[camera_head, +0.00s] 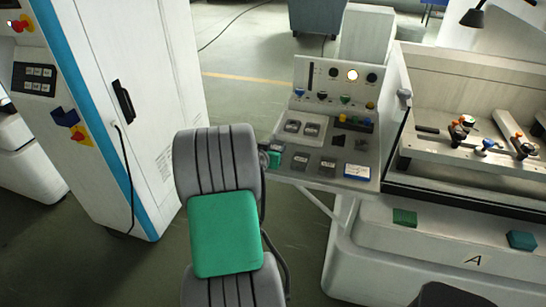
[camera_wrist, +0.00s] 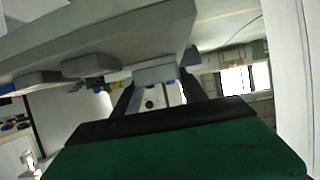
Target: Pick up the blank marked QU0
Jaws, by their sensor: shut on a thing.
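My gripper (camera_wrist: 158,84) is shut on a small grey block (camera_wrist: 154,74) at the edge of the grey sloping shelf, which shows upside down in the wrist view. I cannot read a mark on this block, so I cannot tell whether it is the QU0 blank. In the head view my gripper (camera_head: 271,158) is at the left end of the shelf, mostly hidden by my arm. Two dark grey labelled blanks (camera_head: 300,161) and (camera_head: 327,164) lie to its right on the shelf. Their marks are too small to read.
The shelf (camera_head: 368,182) also holds a blue-and-white box (camera_head: 357,171), a grey two-part holder (camera_head: 302,126) and small dark pieces. A control panel (camera_head: 335,82) rises behind it. A machine with a trough (camera_head: 440,180) stands right, a white cabinet (camera_head: 160,110) left.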

